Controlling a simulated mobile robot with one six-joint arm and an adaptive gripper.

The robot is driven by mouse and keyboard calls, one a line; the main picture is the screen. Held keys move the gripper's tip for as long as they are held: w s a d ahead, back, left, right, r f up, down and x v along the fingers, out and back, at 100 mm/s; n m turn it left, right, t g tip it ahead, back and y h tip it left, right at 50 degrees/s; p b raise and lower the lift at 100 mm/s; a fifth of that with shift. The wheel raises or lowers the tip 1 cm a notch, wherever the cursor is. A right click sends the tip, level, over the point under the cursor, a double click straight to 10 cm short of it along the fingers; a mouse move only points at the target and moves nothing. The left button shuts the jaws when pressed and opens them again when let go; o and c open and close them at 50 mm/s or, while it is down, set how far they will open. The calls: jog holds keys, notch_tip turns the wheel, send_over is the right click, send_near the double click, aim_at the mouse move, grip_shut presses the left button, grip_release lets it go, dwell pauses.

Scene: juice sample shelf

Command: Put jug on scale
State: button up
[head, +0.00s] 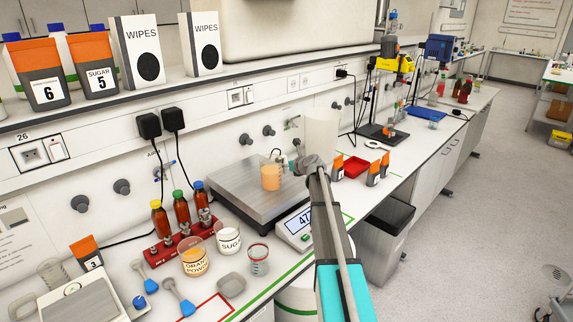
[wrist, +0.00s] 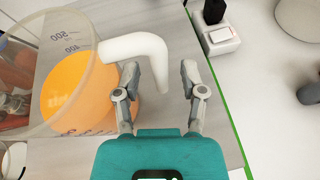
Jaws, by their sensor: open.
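The jug (head: 270,177), clear with orange juice in it, stands upright on the grey metal plate of the scale (head: 238,196). The scale's display (head: 298,222) is lit and partly hidden by my arm. My gripper (head: 301,166) is just right of the jug, at its handle side. In the wrist view the jug (wrist: 80,85) fills the left side, and its white handle (wrist: 140,47) reaches between the fingertips. My gripper (wrist: 160,75) is open, with a finger on each side of the handle's end. I cannot tell if either finger touches it.
Brown bottles in a red rack (head: 180,232), an orange powder tub (head: 195,257), a sugar tub (head: 229,238) and a small beaker (head: 258,260) stand in front of the scale. A shelf runs above.

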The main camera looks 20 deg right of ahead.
jog(key=p+v, duration=0.3)
jog(key=v, duration=0.8)
jog(key=shift+p, duration=0.4)
jog(key=s+a+f+n+g+y, duration=0.1)
jog(key=s+a+f+n+g, duration=0.2)
jog(key=a+n, duration=0.4)
jog(key=s+a+f+n+g, duration=0.2)
jog(key=s+a+n, duration=0.3)
jog(key=a, duration=0.3)
jog(key=s+a+f+n+g+y, duration=0.1)
jog(key=s+a+f+n+g, duration=0.15)
jog(key=s+a+n, duration=0.45)
jog(key=s+a+f+n+g+h, duration=0.2)
jog(key=s+a+n+g, duration=0.1)
jog(key=s+n, duration=0.5)
jog(key=s+a+f+n+g+h, duration=0.2)
jog(key=s+a+n+g, duration=0.1)
jog(key=s+a+n, duration=0.3)
jog(key=s+n, duration=0.1)
jog(key=s, duration=0.1)
jog(key=shift+s+a+n, duration=0.3)
jog(key=shift+n, duration=0.1)
